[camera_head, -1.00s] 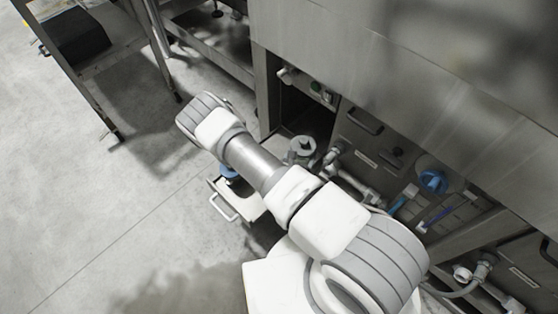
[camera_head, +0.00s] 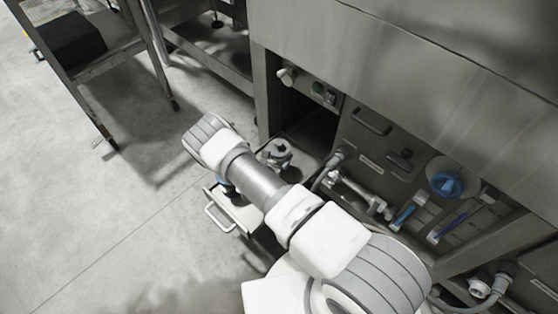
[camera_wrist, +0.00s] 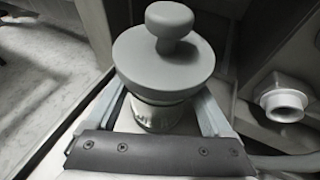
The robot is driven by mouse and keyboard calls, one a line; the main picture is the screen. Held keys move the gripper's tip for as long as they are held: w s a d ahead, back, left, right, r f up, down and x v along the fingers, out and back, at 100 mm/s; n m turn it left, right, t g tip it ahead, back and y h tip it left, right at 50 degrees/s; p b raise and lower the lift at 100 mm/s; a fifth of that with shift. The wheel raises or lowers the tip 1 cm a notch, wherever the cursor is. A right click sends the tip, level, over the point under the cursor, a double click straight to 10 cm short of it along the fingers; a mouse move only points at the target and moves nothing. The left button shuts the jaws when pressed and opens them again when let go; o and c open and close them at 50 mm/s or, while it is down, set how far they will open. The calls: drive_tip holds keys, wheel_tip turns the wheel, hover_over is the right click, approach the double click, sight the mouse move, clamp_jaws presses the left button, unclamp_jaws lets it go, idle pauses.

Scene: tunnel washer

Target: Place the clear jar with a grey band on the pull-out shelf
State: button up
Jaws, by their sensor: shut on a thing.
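The clear jar (camera_wrist: 158,118) is in the wrist view, seen from above at a slant. It has a wide grey lid with a round knob, and its shiny body shows below. My gripper (camera_wrist: 160,102) is shut on the jar, with one finger on each side of the body. The lid hides much of the body, and I cannot make out the band clearly. The pull-out shelf (camera_head: 240,212) juts from the machine in the head view, with a light handle in front.
A grey round-topped fitting (camera_head: 278,152) stands beside the dark opening. Pipes (camera_head: 350,185), a blue knob (camera_head: 447,184) and blue-handled levers (camera_head: 404,213) line the machine at the right. A metal table (camera_head: 85,45) stands at upper left. The floor at left is clear.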

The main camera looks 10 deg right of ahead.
drive_tip(key=shift+f, duration=0.8)
drive_tip(key=shift+r, duration=0.1)
drive_tip(key=o, duration=1.3)
drive_tip(key=shift+f, duration=0.2)
drive_tip(key=shift+c, duration=0.2)
drive_tip(key=shift+r, duration=0.1)
